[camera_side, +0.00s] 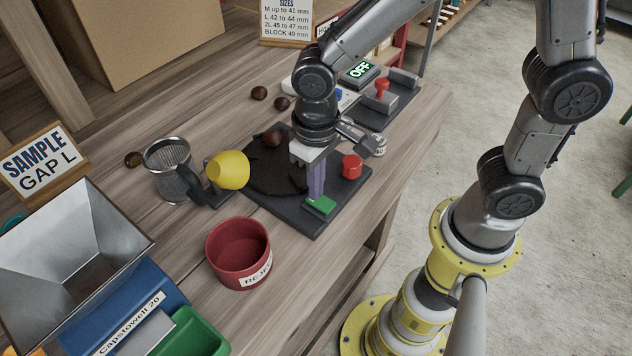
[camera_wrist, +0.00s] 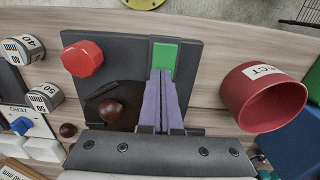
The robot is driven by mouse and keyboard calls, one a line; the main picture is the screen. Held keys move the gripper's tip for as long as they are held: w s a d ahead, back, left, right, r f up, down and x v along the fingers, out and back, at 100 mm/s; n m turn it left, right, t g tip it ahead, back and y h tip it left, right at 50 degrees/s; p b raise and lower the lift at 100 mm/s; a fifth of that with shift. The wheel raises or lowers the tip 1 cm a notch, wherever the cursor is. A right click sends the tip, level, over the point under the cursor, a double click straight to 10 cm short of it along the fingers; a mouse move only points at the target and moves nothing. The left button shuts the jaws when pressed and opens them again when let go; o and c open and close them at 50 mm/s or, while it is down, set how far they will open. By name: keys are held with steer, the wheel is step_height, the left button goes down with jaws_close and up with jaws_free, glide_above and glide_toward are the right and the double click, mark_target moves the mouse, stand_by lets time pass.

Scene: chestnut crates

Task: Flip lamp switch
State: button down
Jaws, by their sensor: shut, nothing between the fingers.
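A yellow lamp-like shade (camera_side: 228,170) sits on a dark arm at the left edge of a black board (camera_side: 315,226). A green rectangular switch-like piece (camera_side: 320,205) lies at the board's front corner; it also shows in the wrist view (camera_wrist: 164,60). A red knob (camera_side: 352,167) stands near it, also in the wrist view (camera_wrist: 82,58). My gripper (camera_side: 317,199) is shut and empty, its purple fingers pointing down at the green piece. In the wrist view its fingertips (camera_wrist: 160,73) overlap the green piece's edge. I cannot tell whether they touch it.
A red reject bowl (camera_side: 238,254) stands left of the board, and a metal mug (camera_side: 172,170) beyond. A chestnut (camera_wrist: 110,111) lies on the board's dark disc. Marked weights (camera_wrist: 44,96) stand nearby.

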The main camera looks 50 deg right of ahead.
mark_target(321, 201)
steer(key=shift+f, duration=0.2)
steer(key=shift+g, duration=0.3)
steer(key=shift+s+r, duration=0.3)
steer(key=shift+s, duration=0.45)
steer(key=shift+r, duration=0.1)
step_height(321, 201, up, 14)
steer(key=w, duration=0.1)
stand_by(0.4)
steer(key=shift+s+a, duration=0.2)
steer(key=shift+s, duration=0.25)
